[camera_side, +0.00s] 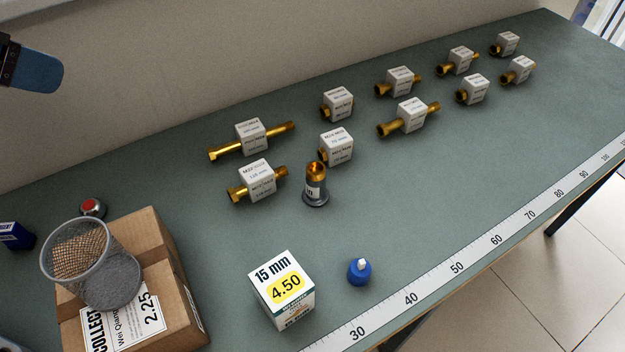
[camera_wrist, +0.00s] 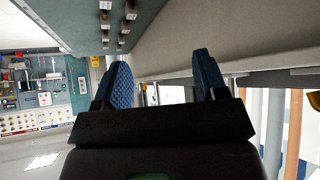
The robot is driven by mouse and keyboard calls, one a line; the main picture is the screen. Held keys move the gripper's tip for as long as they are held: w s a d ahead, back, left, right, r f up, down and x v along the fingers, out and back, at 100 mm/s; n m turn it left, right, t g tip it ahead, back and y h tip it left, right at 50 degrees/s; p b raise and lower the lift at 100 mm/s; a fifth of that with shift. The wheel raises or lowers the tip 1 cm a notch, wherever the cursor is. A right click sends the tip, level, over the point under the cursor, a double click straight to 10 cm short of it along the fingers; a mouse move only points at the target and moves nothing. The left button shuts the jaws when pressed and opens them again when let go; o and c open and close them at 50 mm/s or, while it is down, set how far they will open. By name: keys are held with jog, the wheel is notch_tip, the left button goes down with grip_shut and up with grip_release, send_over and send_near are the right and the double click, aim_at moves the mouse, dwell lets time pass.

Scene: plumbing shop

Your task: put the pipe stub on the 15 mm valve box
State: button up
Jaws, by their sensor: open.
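The 15 mm valve box (camera_side: 281,307) is a white and green carton with a yellow 4.50 label on top, near the front edge of the bench. An upright piece with a dark grey base, a white label and a copper-coloured top (camera_side: 316,171) stands behind it; it looks like the pipe stub, though I cannot be certain. Nothing shows on top of the box. My gripper (camera_wrist: 163,80) is open and empty in the wrist view, its two blue fingers apart. In the side view only a blue finger part (camera_side: 35,70) shows at the upper left, far from both things.
Several brass fittings with white label cubes (camera_side: 258,181) stand in two rows behind. A small blue bottle (camera_side: 359,273) is right of the box. A cardboard carton (camera_side: 170,262) bearing a mesh cup (camera_side: 75,250) is at left. A ruler strip (camera_side: 460,268) lines the front edge.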

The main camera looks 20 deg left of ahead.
jog(key=w+d+f+m+h, duration=0.1)
jog(key=w+d+f, duration=0.4)
jog(key=d, duration=0.2)
jog(key=m+t+h, duration=0.2)
jog(key=m+h, duration=0.1)
jog(key=h, duration=0.1)
send_near(316, 168)
jog(key=x, duration=0.8)
jog(key=shift+w+d+f, duration=0.1)
jog(key=shift+f, duration=0.2)
jog(key=shift+x, duration=0.85)
jog(key=shift+r, duration=0.1)
jog(key=c, duration=1.2)
jog(key=shift+r+t, duration=0.15)
jog(key=shift+t, duration=0.15)
grip_shut()
